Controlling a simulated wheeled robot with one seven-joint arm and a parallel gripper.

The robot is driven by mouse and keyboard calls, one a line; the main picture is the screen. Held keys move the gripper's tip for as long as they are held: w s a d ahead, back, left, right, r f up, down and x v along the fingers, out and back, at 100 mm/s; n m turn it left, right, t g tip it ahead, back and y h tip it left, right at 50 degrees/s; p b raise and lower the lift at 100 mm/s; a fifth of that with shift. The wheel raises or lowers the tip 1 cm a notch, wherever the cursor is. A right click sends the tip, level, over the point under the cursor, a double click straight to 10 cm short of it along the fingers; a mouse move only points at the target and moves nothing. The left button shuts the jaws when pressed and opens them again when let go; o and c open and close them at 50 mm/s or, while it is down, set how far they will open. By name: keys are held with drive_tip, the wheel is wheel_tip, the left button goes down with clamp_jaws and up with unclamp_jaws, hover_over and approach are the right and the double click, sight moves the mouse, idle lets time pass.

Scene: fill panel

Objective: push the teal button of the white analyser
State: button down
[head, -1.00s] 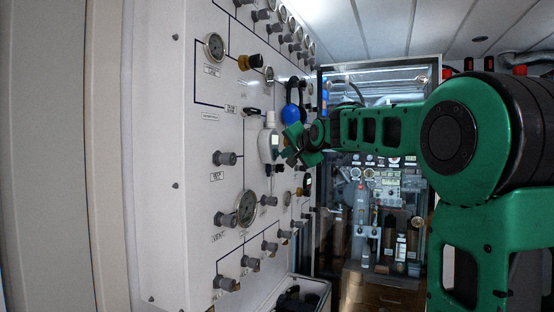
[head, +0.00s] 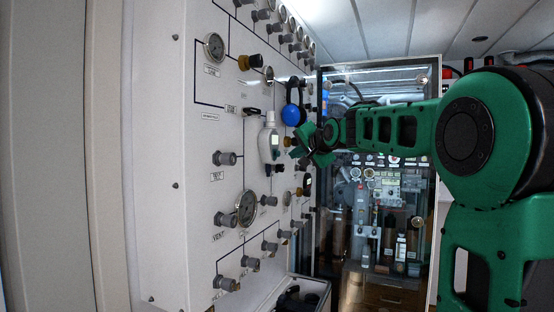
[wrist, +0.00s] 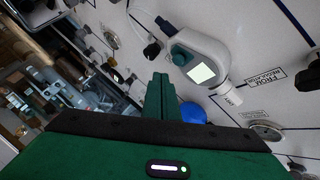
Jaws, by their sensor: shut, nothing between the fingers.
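The white analyser (head: 268,142) is mounted on the white panel, with a small lit screen facing out. In the wrist view the analyser (wrist: 209,52) lies just beyond my fingers, its screen glowing pale. Its teal button (wrist: 181,56) sticks out beside the screen; I cannot make it out clearly in the head view. My gripper (wrist: 160,78) is shut and empty. Its tips appear just below and left of the button in the wrist view, with a gap in the picture. In the head view my gripper (head: 298,143) is right of the analyser, off the panel.
A blue round item (head: 291,115) hangs on the panel above my gripper and also shows beside my fingers in the wrist view (wrist: 193,113). Several knobs and gauges, such as a large gauge (head: 246,209), stick out around the analyser. A glass-fronted cabinet (head: 375,225) stands behind my arm.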

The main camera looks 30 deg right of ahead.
drive_tip(key=shift+s+d, duration=0.65)
drive_tip(key=shift+s, duration=0.2)
drive_tip(key=shift+s+d, duration=0.65)
drive_tip(key=shift+s, duration=0.15)
drive_tip(key=s+a+f+n+g, duration=0.15)
drive_tip(key=s+f+g, duration=0.25)
drive_tip(key=s+f, duration=0.75)
drive_tip(key=s+a+f+n+g, duration=0.15)
drive_tip(key=s+f+g, duration=0.25)
drive_tip(key=s+f, duration=0.7)
drive_tip(key=s+a+f+n+g+y, duration=0.1)
drive_tip(key=s+a+f+g, duration=0.2)
drive_tip(key=s+f, duration=0.6)
drive_tip(key=s+a+f+n+g, duration=0.2)
drive_tip(key=s+a+f+g, duration=0.1)
drive_tip(key=s+f, duration=0.6)
drive_tip(key=s+g, duration=0.1)
drive_tip(key=s, duration=0.2)
drive_tip(key=shift+f+g+y, duration=0.2)
drive_tip(key=shift+g+y, duration=0.1)
drive_tip(key=shift+y, duration=0.1)
drive_tip(key=shift+w+a, duration=0.1)
drive_tip(key=shift+w+f, duration=0.25)
drive_tip(key=shift+w, duration=0.35)
